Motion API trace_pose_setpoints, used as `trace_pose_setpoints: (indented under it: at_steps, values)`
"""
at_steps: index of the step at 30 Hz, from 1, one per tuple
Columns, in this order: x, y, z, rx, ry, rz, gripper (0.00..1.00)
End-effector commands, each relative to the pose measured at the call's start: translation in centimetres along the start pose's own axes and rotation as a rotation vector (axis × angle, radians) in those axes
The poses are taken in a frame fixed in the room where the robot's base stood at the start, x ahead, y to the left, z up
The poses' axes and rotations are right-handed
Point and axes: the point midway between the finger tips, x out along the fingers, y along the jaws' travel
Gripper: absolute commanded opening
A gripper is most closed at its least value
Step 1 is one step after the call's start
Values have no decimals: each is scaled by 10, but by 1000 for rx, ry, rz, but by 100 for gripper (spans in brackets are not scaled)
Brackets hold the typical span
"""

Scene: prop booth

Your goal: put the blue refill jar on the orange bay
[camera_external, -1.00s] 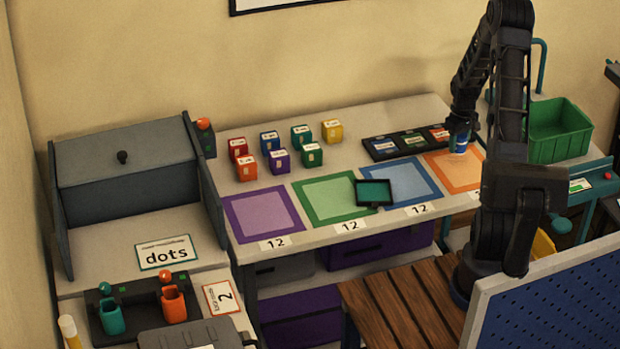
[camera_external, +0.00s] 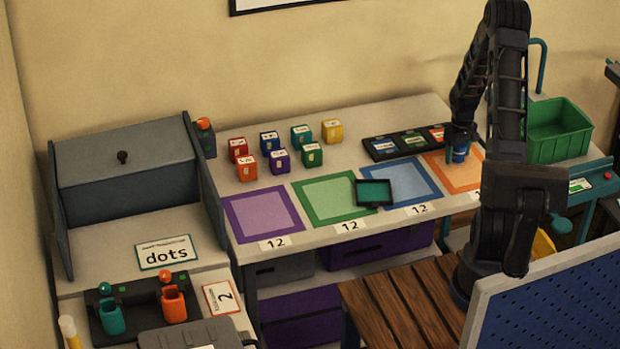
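The blue refill jar (camera_external: 459,156) is a small blue cylinder with a pale label band. It is upright at the tip of my gripper (camera_external: 460,142), which points down and appears shut around its top; the fingers are small and dark here. The orange bay (camera_external: 464,178) is an orange-bordered square at the right end of the row of bays. The jar is over the back part of this bay. I cannot tell whether its base touches the surface. My arm hides the bay's right side.
A dark three-slot tray (camera_external: 382,149) stands behind the bays, close left of the jar. A dark-framed teal tray (camera_external: 374,192) lies between the green bay (camera_external: 322,208) and the blue bay (camera_external: 418,190). Several coloured boxes (camera_external: 281,160) stand at back left. A green crate (camera_external: 560,135) is at right.

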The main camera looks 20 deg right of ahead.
Motion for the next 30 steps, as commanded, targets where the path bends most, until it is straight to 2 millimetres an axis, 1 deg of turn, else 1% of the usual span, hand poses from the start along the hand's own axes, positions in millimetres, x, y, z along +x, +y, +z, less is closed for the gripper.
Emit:
trace_pose_setpoints:
  at_steps: [5,8,11,22,27,30]
  values:
    - [-3,0,0,0,1,1,66]
    - [-11,0,-1,1,2,2,66]
    - [-24,0,0,2,2,2,66]
    - [-93,0,0,1,3,2,66]
    - [-114,0,0,0,1,2,66]
    - [-120,0,0,0,2,1,66]
